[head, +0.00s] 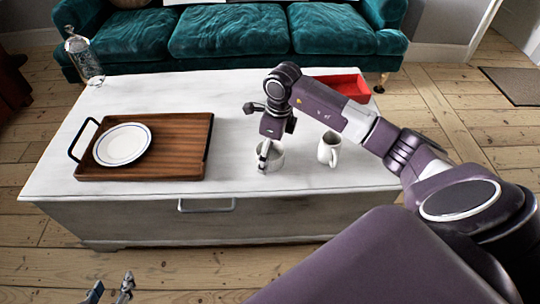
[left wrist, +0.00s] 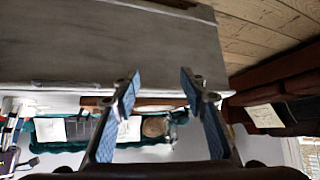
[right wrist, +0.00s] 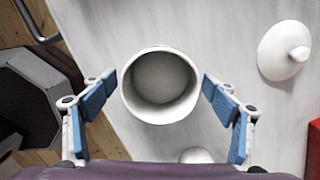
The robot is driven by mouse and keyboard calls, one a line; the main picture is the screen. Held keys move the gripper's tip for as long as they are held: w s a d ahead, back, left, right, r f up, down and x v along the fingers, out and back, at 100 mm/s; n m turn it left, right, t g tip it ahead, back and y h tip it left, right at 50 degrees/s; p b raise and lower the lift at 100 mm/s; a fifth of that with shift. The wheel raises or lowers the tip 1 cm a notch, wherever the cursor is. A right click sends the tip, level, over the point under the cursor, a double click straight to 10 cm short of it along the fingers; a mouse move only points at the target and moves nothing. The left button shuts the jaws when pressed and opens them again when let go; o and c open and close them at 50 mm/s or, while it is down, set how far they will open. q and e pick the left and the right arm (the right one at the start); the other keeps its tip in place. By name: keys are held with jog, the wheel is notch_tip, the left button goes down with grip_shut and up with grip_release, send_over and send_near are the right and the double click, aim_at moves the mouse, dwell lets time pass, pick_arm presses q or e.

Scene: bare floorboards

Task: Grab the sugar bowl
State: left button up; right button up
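The white sugar bowl (head: 276,160) stands upright on the white chest near its front edge. In the right wrist view I look down into the round, empty sugar bowl (right wrist: 160,85). My right gripper (head: 264,158) reaches down at the bowl. In the right wrist view its fingers (right wrist: 160,82) are open, one on each side of the rim; I cannot tell whether they touch it. A white knobbed lid (right wrist: 285,50) lies apart on the chest. My left gripper (head: 110,288) is low in front of the chest; its fingers (left wrist: 158,82) are open and empty.
A white pitcher (head: 329,150) stands close to the right of the bowl. A red tray (head: 350,86) lies behind it. A wooden tray (head: 190,160) with a plate (head: 122,144) is at left, and a glass vessel (head: 82,58) is at the back left. The middle of the chest is clear.

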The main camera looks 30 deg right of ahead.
jog(key=c, duration=1.1)
jog(key=shift+r, duration=0.1)
jog(key=shift+c, duration=0.2)
